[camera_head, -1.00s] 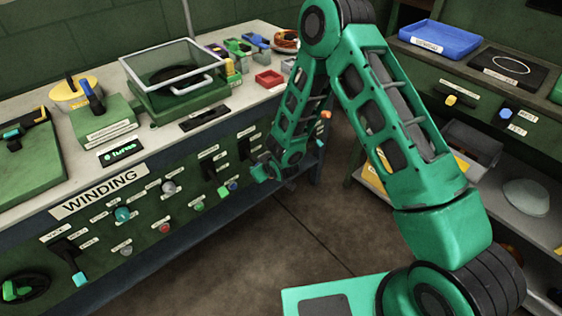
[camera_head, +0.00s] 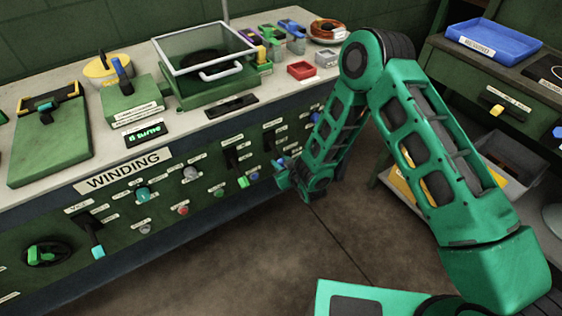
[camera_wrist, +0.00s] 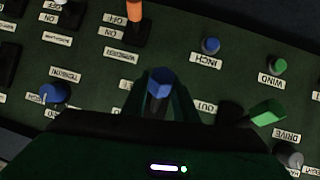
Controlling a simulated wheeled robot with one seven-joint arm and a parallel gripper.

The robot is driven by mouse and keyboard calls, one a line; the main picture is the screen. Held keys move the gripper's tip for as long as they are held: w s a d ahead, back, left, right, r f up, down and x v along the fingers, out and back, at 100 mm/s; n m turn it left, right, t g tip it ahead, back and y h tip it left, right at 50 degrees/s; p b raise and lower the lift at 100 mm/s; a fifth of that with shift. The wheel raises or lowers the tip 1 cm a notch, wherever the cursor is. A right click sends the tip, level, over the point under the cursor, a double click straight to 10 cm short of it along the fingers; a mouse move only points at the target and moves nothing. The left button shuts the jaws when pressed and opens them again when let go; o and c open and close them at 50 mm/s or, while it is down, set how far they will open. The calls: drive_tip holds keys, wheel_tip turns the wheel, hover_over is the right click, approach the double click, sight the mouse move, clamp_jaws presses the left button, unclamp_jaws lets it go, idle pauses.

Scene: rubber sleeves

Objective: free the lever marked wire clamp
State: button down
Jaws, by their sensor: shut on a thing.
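In the wrist view a lever with a blue cap (camera_wrist: 160,82) stands between the two dark fingers of my gripper (camera_wrist: 161,100), which is shut on it. The lower part of this lever and its name label are hidden by the fingers, so I cannot read whether it is the wire clamp. A label reading OUT (camera_wrist: 206,107) shows just right of the fingers, upside down. In the head view my gripper (camera_head: 284,176) is at the right part of the green WINDING panel (camera_head: 124,172); its fingertips are too small to make out.
In the wrist view, a green lever (camera_wrist: 267,113) by DRIVE sits close right of my gripper. A blue knob (camera_wrist: 55,93) is to the left, an orange-tipped lever (camera_wrist: 135,12) above, and a blue INCH button (camera_wrist: 211,45) at upper right. Open floor (camera_head: 260,255) lies before the bench.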

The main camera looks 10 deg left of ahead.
drive_tip(key=shift+s+d+f, duration=0.1)
drive_tip(key=shift+f, duration=0.05)
drive_tip(key=c, duration=1.4)
unclamp_jaws()
drive_tip(key=shift+f, duration=0.1)
drive_tip(key=shift+r, duration=0.2)
drive_tip(key=v, duration=1)
drive_tip(key=shift+d, duration=0.15)
drive_tip(key=shift+r, duration=0.1)
